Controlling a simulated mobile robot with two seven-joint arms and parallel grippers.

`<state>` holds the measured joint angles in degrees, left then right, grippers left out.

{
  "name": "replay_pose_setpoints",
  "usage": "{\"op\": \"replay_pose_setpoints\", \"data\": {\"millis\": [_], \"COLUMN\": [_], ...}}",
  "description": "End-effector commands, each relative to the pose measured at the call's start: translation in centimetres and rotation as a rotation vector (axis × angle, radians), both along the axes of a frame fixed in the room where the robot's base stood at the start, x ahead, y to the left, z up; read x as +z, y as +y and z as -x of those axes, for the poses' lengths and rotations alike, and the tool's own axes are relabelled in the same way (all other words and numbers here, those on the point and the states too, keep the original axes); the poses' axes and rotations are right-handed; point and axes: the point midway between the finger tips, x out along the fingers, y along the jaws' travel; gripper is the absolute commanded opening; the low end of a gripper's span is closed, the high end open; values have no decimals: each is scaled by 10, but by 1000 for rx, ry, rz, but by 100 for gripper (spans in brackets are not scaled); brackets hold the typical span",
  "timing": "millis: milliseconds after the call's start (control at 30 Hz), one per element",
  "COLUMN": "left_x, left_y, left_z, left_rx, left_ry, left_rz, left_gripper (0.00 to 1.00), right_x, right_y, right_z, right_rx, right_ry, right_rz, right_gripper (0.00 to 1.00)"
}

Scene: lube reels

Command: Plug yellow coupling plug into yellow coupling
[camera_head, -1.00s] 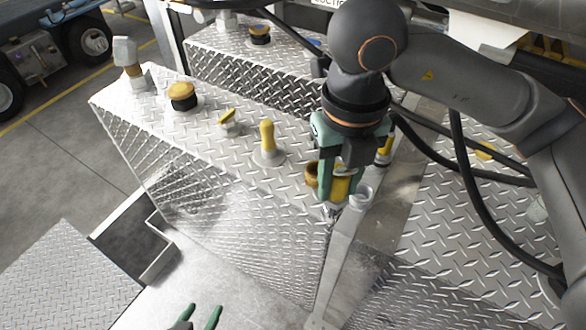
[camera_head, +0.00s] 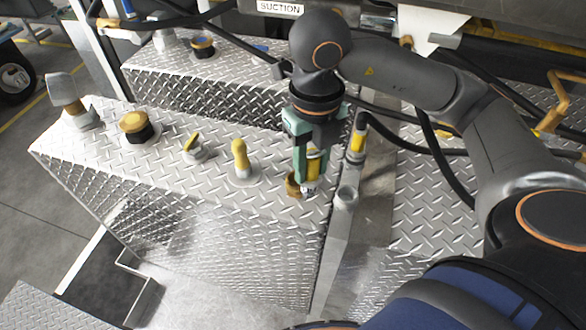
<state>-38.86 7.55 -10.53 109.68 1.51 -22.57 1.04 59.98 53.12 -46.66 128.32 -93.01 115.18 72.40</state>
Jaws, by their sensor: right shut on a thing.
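My right gripper (camera_head: 310,178) points down near the right end of the ridged metal box. It is shut on a yellow coupling plug (camera_head: 314,163), partly hidden between its green fingers. A metal tip shows at the plug's lower end, close to the box top. A brownish-yellow round part (camera_head: 293,186), perhaps the yellow coupling or its cap, sits just left of this tip. It is partly hidden, and I cannot tell whether the two touch. My left gripper is out of view.
A yellow-and-black hose end (camera_head: 358,138) stands just right of the gripper, with black hoses behind it. An empty metal ring (camera_head: 347,193) is at the box's right edge. A yellow handle (camera_head: 240,158) and yellow-black cap (camera_head: 136,126) stand to the left.

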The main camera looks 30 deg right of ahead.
Motion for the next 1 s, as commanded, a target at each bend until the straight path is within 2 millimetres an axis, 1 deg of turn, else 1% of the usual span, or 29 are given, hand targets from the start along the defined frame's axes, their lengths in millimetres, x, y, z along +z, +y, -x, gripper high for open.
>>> {"op": "replay_pose_setpoints", "data": {"millis": [33, 167, 200, 267, 300, 400, 633, 700, 867, 933, 1000], "left_x": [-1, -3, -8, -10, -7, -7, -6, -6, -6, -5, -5], "left_y": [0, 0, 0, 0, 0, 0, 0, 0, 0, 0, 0], "left_z": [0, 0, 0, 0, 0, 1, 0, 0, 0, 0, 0], "left_rx": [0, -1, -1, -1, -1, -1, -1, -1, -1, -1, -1], "left_ry": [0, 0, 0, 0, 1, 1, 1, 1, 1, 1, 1], "left_rz": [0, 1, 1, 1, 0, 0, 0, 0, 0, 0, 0], "left_gripper": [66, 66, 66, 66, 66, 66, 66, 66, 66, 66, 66], "right_x": [-7, -21, -33, -45, -48, -60, -72, -78, -104, -108, -108], "right_y": [-4, -15, -16, -19, -22, -26, -29, -31, -31, -31, -31], "right_z": [-12, -41, -47, -55, -61, -70, -80, -85, -84, -84, -84], "right_rx": [-5, -4, -2, 0, -2, -1, 2, 0, 2, 2, 2], "right_ry": [5, 5, 7, 7, 5, 2, 0, 1, 2, 0, -2], "right_rz": [-3, -3, -5, -4, -1, 1, -1, -1, 0, -1, -1], "right_gripper": [0, 0, 0, 0, 0, 0, 0, 0, 0, 0, 0]}}
